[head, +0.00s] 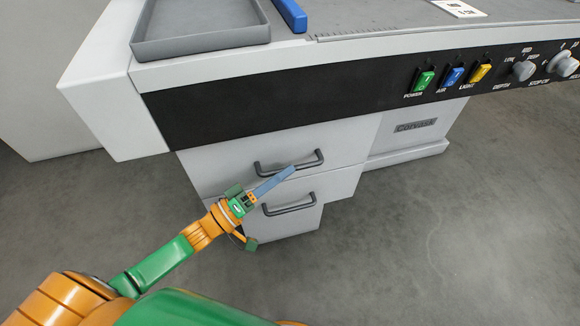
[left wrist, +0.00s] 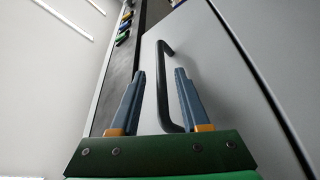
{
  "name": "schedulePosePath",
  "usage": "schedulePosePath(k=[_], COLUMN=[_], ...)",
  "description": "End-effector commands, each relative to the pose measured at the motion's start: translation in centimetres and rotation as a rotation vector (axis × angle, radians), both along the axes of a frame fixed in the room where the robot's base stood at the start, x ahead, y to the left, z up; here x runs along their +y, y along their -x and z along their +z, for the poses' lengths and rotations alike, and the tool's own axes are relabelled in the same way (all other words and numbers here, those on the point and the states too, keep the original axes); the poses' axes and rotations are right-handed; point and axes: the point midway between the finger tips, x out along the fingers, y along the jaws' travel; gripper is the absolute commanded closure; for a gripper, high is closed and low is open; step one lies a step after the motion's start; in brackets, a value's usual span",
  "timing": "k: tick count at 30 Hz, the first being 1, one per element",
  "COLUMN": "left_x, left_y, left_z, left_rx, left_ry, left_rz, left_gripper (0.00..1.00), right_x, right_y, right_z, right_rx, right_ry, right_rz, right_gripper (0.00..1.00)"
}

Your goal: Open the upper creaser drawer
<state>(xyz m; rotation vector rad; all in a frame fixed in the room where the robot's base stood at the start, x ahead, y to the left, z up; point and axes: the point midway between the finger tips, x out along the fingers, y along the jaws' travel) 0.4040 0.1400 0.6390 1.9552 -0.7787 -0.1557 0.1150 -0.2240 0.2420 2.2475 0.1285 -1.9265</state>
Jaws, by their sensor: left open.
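The upper creaser drawer (head: 225,165) is a light grey front under the black control panel, and it looks closed. Its dark bar handle (head: 311,163) runs across the front. My left gripper (head: 291,169) is open, with its blue fingers at that handle and overlapping its middle in the head view. In the left wrist view the handle (left wrist: 163,82) shows between the two spread fingers of the gripper (left wrist: 160,72). Whether a finger touches the bar, I cannot tell. My right gripper is in neither view.
A lower drawer with a similar handle (head: 290,209) sits just below. The black panel (head: 270,108) with green, blue and yellow switches overhangs the drawers. A grey tray (head: 200,52) and a blue bar (head: 290,15) lie on top. The floor (head: 440,225) at right is clear.

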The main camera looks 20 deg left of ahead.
Motion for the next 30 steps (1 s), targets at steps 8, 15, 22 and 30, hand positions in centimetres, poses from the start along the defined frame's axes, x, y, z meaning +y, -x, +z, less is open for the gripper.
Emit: schedulePosePath(k=[8,15,22,30], left_x=[-1.7,-1.6,-1.6,-1.6], left_y=[-2.3,-2.3,-2.3,-2.3], left_z=[0.6,0.5,0.5,0.5], left_rx=[0.001,0.002,0.002,0.002], left_ry=[-0.002,-0.002,-0.003,-0.003], left_rz=[0.003,0.002,0.002,0.003], left_gripper=[0.54,0.73,1.0,1.0], right_x=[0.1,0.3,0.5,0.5], right_y=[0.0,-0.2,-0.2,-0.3], right_z=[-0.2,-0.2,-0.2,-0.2], right_rx=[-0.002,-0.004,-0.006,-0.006], right_ry=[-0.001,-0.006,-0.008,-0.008], right_rz=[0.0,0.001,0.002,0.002], right_gripper=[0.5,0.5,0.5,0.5])
